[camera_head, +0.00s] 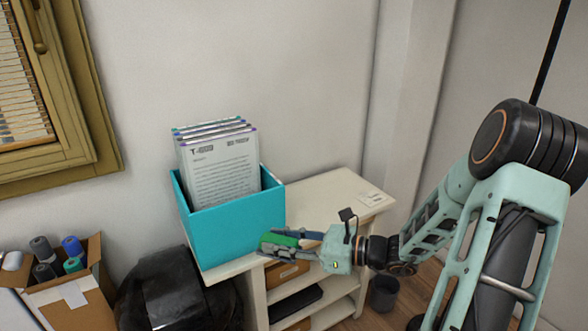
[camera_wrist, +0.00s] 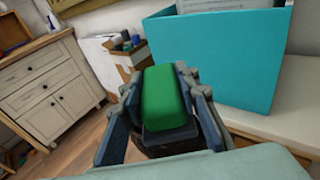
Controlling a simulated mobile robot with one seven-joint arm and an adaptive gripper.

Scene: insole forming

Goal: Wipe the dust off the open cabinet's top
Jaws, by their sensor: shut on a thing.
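The open cabinet (camera_head: 328,185) is cream, with open shelves below its top. Its top also shows at the right in the wrist view (camera_wrist: 290,100). My gripper (camera_head: 285,240) is shut on a green sponge (camera_wrist: 168,98), with a finger on each side of it. The sponge shows as a green patch between the fingers in the head view (camera_head: 279,240). The gripper is at the cabinet's front edge, in front of the teal box; I cannot tell whether the sponge touches the cabinet. I cannot make out dust on the top.
A teal box (camera_head: 232,228) of papers (camera_head: 222,168) stands on the cabinet's left part. A small white card (camera_head: 370,197) lies at the right end. A black bag (camera_head: 175,295) and a carton of rolls (camera_head: 75,300) are at left. A dark bin (camera_head: 384,293) stands at right.

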